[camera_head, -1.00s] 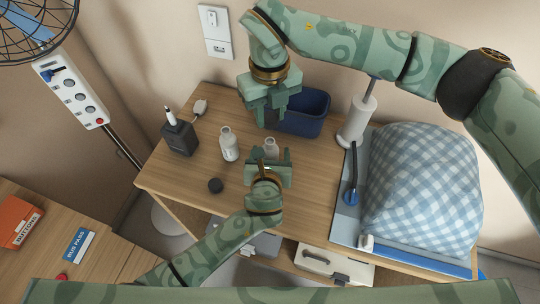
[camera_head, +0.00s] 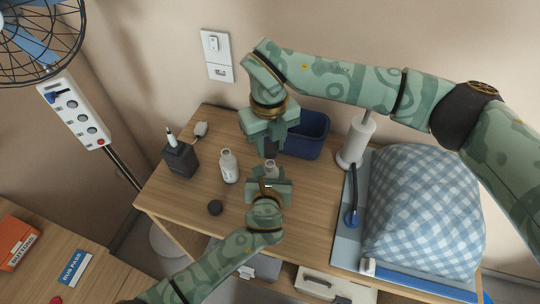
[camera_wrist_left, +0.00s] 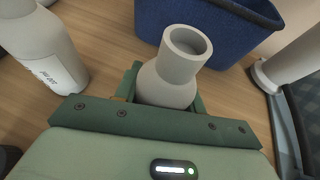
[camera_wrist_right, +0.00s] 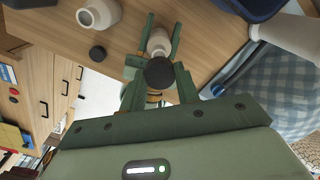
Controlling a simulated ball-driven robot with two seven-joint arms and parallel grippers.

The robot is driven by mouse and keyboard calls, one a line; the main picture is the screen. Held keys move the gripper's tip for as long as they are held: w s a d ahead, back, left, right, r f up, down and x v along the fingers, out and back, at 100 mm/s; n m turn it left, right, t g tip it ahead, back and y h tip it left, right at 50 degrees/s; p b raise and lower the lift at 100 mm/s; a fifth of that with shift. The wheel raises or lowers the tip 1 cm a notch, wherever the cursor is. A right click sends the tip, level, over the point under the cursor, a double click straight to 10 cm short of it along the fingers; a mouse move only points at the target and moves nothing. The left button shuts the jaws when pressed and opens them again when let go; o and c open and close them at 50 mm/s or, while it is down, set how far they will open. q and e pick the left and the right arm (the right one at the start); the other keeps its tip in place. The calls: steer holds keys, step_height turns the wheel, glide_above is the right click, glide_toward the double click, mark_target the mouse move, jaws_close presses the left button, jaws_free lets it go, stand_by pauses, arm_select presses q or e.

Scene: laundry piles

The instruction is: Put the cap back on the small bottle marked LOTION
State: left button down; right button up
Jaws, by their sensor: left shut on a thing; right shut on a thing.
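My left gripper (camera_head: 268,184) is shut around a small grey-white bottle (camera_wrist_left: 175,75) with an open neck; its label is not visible. The bottle also shows in the head view (camera_head: 271,168). My right gripper (camera_head: 269,148) is shut on a dark round cap (camera_wrist_right: 160,73), just above and behind that bottle; in the right wrist view the cap appears in front of it, and I cannot tell whether they touch. A second, larger white bottle (camera_head: 228,166) stands uncapped to the left, with unreadable small print in the left wrist view. Another black cap (camera_head: 215,208) lies on the table near it.
A blue bin (camera_head: 306,135) stands behind the grippers. A paper roll holder (camera_head: 355,142) and a checked cushion (camera_head: 423,212) are on the right. A black box (camera_head: 180,159) stands at the left.

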mark_target(270, 163)
steer(key=shift+f, duration=1.25)
steer(key=shift+f, duration=0.9)
steer(key=shift+f, duration=0.55)
